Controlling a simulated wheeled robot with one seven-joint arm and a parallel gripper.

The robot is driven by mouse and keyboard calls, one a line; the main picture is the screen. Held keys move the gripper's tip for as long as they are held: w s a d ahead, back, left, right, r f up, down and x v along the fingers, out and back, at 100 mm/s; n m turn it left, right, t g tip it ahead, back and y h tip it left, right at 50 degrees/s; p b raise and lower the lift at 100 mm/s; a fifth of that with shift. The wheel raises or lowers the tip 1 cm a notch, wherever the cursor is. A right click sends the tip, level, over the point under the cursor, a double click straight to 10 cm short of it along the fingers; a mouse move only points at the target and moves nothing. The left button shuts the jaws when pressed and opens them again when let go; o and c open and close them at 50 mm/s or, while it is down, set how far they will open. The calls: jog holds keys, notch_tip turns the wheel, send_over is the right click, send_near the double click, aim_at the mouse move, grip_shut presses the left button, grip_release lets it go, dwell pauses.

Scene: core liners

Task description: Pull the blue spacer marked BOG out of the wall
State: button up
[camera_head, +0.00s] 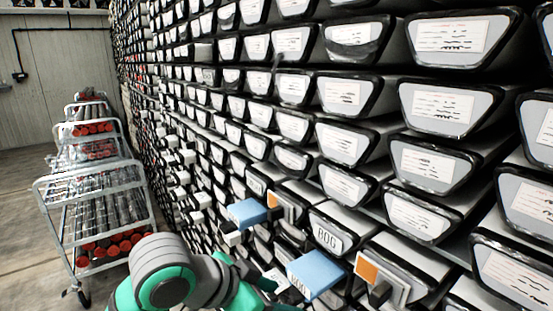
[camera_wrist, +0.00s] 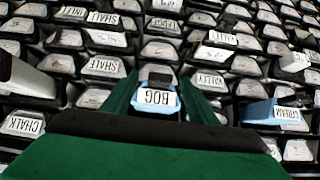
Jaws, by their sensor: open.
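The blue spacer marked BOG (camera_wrist: 155,99) sticks out of the wall in the middle of the wrist view. Its white label faces me. My gripper (camera_wrist: 158,78) is open, with one green finger on each side of the spacer. I cannot tell whether either finger touches it. In the head view, two blue spacers stick out of the wall, one upper (camera_head: 247,212) and one lower (camera_head: 316,271). My gripper (camera_head: 250,277) is low beside them, partly hidden. A face marked BOG (camera_head: 330,235) also shows between the two blue spacers.
Another blue spacer, marked STREAM (camera_wrist: 284,113), juts out to the right. Orange-and-white blocks (camera_head: 382,277) protrude near the lower blue spacer. A cart with red-capped tubes (camera_head: 104,238) stands on the floor at left.

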jog(key=c, duration=1.3)
jog(key=shift+o, duration=0.2)
jog(key=shift+s+a, duration=0.1)
jog(key=shift+a, duration=0.05)
jog(key=s+a, duration=0.9)
jog(key=a, duration=0.3)
jog(key=shift+a, duration=0.1)
jog(key=o, duration=1.2)
jog(key=shift+o, duration=0.2)
